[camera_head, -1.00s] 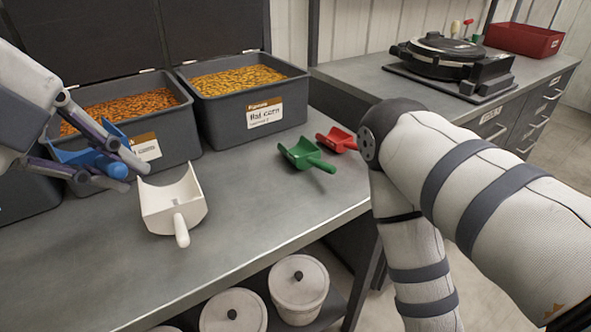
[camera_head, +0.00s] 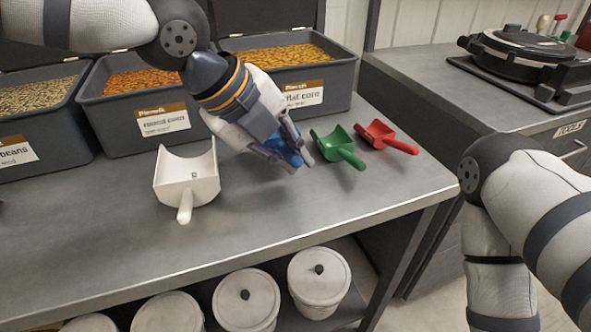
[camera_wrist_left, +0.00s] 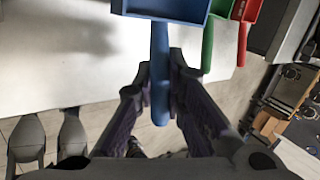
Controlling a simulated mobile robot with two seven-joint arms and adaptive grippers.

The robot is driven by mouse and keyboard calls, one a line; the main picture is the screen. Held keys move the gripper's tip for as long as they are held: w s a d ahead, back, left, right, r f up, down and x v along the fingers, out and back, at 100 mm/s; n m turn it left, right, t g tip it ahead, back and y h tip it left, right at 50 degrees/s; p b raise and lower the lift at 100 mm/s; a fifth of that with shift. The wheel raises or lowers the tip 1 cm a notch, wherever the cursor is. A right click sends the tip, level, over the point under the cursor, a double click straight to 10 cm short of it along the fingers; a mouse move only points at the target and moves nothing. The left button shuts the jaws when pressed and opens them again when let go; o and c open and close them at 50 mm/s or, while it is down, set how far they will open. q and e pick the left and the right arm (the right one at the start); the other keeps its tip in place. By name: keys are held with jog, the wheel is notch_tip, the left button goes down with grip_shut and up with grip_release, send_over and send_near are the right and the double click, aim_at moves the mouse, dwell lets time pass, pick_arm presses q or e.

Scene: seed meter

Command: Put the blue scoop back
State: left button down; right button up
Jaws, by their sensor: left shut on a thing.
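The blue scoop (camera_head: 281,149) is held by its handle in my left gripper (camera_head: 300,158), just left of the green scoop. In the left wrist view the blue handle (camera_wrist_left: 160,75) lies between the fingers of my left gripper (camera_wrist_left: 158,80), and the scoop's bowl is cut off at the top edge. In the head view the gripper hides much of the scoop; I cannot tell whether it touches the bench (camera_head: 250,215). My right arm shows at the right, but its gripper is out of view.
The green scoop (camera_head: 338,147) and red scoop (camera_head: 384,136) lie to the right of my left gripper. A large white scoop (camera_head: 188,178) lies to the left. Bins of seed (camera_head: 140,110) stand behind. The bench front is clear. Lidded tubs (camera_head: 246,300) stand below.

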pick_arm(q)
jog(key=shift+w+d+f, duration=0.35)
jog(key=shift+w+f, duration=0.1)
jog(key=shift+f, duration=0.25)
jog(key=shift+w+d+f, duration=0.1)
jog(key=shift+f, duration=0.7)
jog(key=shift+w+d+f, duration=0.1)
jog(key=shift+f, duration=0.7)
pick_arm(e)
jog(key=shift+s+f, duration=0.15)
pick_arm(q)
jog(key=shift+f, duration=0.1)
jog(key=c, duration=1.7)
grip_release()
jog(key=shift+f, duration=0.1)
jog(key=shift+o, duration=0.2)
jog(key=shift+r, duration=0.2)
jog(key=v, duration=1.2)
jog(key=shift+p, duration=0.45)
pick_arm(e)
jog(key=shift+w+r+t, duration=0.3)
jog(key=shift+w+r, duration=0.35)
jog(key=shift+w, duration=0.05)
